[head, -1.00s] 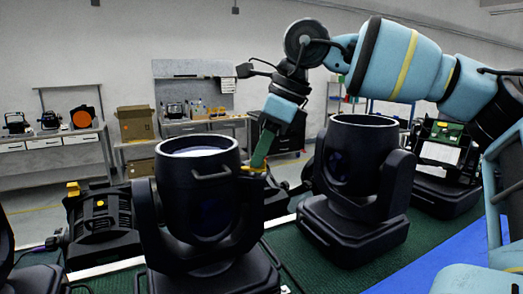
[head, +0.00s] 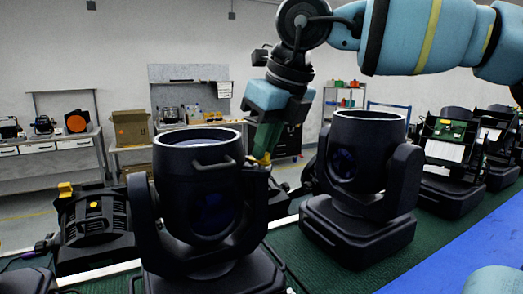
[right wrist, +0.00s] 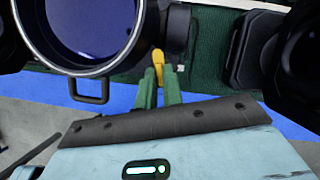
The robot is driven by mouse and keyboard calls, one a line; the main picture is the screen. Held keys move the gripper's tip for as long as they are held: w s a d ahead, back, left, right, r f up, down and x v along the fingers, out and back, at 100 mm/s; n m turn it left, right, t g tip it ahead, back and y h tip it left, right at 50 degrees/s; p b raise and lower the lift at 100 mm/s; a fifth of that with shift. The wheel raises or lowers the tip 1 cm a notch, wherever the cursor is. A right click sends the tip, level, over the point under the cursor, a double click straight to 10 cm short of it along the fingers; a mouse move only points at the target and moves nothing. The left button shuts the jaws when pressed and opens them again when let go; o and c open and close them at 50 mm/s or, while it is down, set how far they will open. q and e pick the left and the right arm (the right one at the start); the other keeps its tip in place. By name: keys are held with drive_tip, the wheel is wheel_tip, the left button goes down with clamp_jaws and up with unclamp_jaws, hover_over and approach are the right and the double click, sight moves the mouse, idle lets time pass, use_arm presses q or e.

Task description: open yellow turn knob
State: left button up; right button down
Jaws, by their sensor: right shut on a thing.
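The yellow turn knob (head: 262,159) is on the side of the dark stage light (head: 196,190) at the centre left, where the head joins its yoke arm. It also shows in the right wrist view as a yellow lever (right wrist: 158,58) between the green fingertips. My right gripper (head: 266,150) reaches down from above, its green fingers closed on the yellow knob. In the right wrist view the right gripper (right wrist: 158,78) has a finger on each side of the knob. The fingers partly hide the knob. My left gripper is not in view.
A second dark stage light (head: 362,185) stands close on the right. A light with yellow parts (head: 92,225) lies behind on the left. The green mat (head: 330,275) has a blue strip (head: 455,262) beside it. Workbenches stand along the back wall.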

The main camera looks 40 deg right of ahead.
drive_tip(key=m+b, duration=0.1)
drive_tip(key=m, duration=0.1)
drive_tip(key=m+h, duration=0.1)
drive_tip(key=shift+w+a+f+m+b, duration=0.1)
drive_tip(key=shift+a+m+b, duration=0.05)
drive_tip(key=shift+m+b, duration=0.25)
drive_tip(key=m+h, duration=0.1)
drive_tip(key=m, duration=0.1)
drive_tip(key=shift+a+m+b, duration=0.1)
drive_tip(key=shift+m+b, duration=0.2)
drive_tip(key=shift+b, duration=0.05)
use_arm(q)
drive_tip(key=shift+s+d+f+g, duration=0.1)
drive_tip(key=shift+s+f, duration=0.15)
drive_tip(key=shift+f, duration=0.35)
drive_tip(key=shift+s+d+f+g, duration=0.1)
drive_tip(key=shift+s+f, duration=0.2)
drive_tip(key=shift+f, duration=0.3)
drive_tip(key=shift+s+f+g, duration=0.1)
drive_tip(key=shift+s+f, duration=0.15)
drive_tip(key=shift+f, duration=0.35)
use_arm(e)
drive_tip(key=shift+m+g+h, duration=0.8)
drive_tip(key=shift+m, duration=1.5)
drive_tip(key=c, duration=1.5)
unclamp_jaws()
drive_tip(key=shift+c, duration=0.2)
